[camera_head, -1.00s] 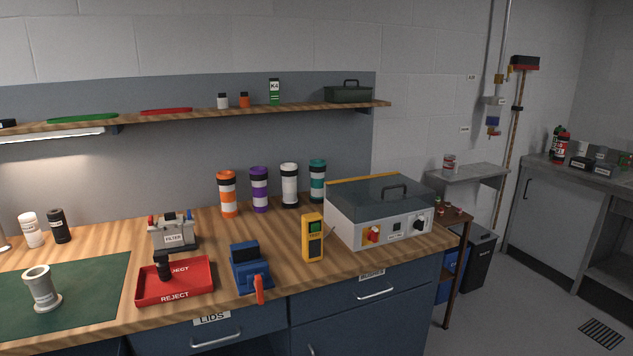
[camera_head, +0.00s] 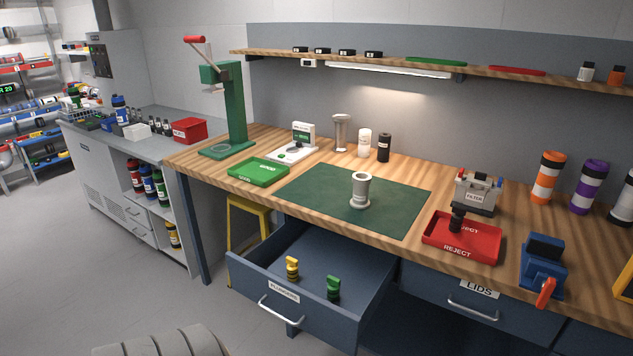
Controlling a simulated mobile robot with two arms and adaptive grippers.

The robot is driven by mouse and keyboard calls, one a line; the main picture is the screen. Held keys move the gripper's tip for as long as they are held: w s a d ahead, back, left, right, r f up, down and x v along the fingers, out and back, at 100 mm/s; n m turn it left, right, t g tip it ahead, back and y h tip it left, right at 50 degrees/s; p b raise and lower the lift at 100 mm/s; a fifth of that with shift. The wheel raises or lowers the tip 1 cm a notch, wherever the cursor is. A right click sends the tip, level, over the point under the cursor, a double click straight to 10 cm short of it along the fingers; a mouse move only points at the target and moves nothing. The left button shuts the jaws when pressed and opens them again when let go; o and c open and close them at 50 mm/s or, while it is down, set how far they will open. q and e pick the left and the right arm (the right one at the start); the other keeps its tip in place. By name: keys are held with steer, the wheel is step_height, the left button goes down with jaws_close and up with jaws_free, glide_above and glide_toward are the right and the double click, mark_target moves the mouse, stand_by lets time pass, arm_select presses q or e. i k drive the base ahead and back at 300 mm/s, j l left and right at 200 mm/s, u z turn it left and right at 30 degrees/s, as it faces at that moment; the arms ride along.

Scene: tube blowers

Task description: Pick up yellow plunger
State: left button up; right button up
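The yellow plunger (camera_head: 292,268) stands upright in the open blue drawer (camera_head: 345,313) below the bench, towards the drawer's left front. It is yellow with dark bands. A green plunger (camera_head: 333,288) stands to its right in the same drawer. The drawer front carries a label that seems to read "PLUNGERS". Neither of my grippers shows in the head view.
The wooden bench (camera_head: 235,187) holds a green mat (camera_head: 310,195) with a grey flanged tube (camera_head: 360,190), a green tray (camera_head: 259,171), a red reject tray (camera_head: 480,254) and a green lever press (camera_head: 230,115). A yellow stool (camera_head: 245,215) stands left of the drawer.

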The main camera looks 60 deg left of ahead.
mark_target(291, 267)
steer(key=u, duration=2)
